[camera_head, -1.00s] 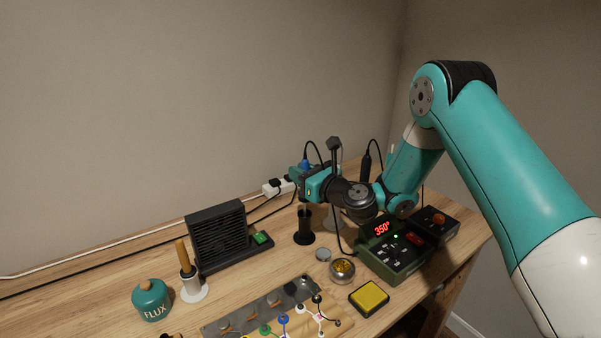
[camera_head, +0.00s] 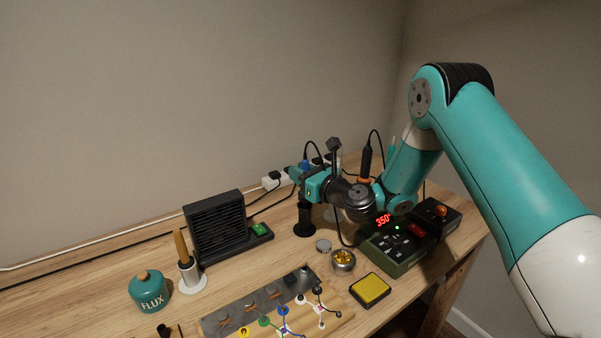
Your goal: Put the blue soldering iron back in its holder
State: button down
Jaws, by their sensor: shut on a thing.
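My gripper (camera_head: 303,181) is shut on the blue soldering iron, whose blue top (camera_head: 305,165) and black cord show above the jaws. The iron is upright, tip down. Directly below it stands a black tube-shaped holder (camera_head: 304,222) on a round base. The iron's lower end lines up with the holder's mouth and appears to be inside it; how deep, I cannot tell. The jaws hide the iron's middle.
A second iron with an orange collar (camera_head: 365,165) stands behind my arm. The green station (camera_head: 398,248) reads 350. A brass-wool cup (camera_head: 343,261), yellow sponge (camera_head: 370,290), black fume fan (camera_head: 216,230) and flux pot (camera_head: 150,291) stand around the holder.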

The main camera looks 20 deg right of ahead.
jog(key=shift+f+b, duration=0.45)
jog(key=shift+f, duration=0.3)
jog(key=shift+c, duration=1.4)
grip_release()
jog(key=shift+r, duration=0.15)
notch_tip(320, 180, up, 11)
jog(key=p, duration=1)
jog(key=shift+p, duration=0.4)
